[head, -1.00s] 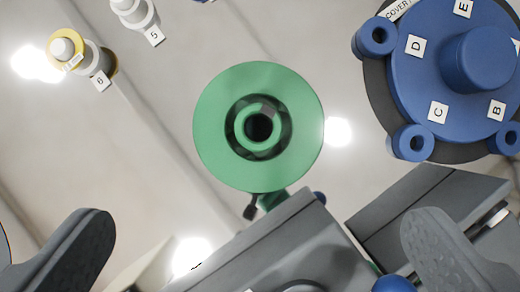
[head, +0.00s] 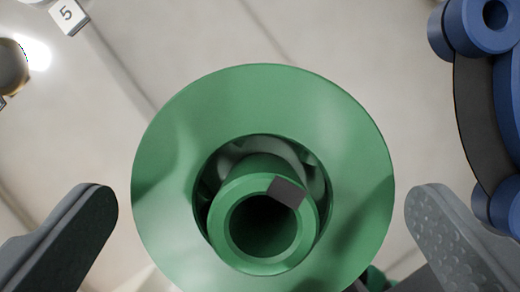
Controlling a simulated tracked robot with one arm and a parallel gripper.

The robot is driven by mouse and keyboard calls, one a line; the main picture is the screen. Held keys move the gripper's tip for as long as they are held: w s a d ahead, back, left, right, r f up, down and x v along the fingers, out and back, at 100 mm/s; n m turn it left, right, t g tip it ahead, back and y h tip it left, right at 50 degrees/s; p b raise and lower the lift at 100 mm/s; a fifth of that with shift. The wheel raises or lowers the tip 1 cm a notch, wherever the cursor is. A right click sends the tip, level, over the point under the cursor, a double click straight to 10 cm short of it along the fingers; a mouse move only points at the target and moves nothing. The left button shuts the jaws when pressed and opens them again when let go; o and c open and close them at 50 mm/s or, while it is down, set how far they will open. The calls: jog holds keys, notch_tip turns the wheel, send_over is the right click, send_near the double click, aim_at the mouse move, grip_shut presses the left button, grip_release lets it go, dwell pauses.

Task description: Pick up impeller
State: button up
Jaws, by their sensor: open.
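The impeller (head: 270,95) is a green disc with a raised hollow hub in its middle, seen from above in the head view. A small dark square patch shows on the hub's rim. My gripper (head: 262,205) is open, with one grey finger to the left of the disc and one to the right. A gap shows between each finger and the disc's edge, and the fingers hold nothing. The lower edge of the disc is cut off by the picture.
A blue cover (head: 508,100) with round lugs stands at the right edge on a dark base. The pale surface around the disc is mostly clear.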

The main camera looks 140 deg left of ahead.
aim_at(292, 136)
jog(key=x, duration=0.2)
jog(key=shift+w+f, duration=0.15)
jog(key=shift+f, duration=0.15)
jog(key=c, duration=0.9)
jog(key=shift+r, duration=0.1)
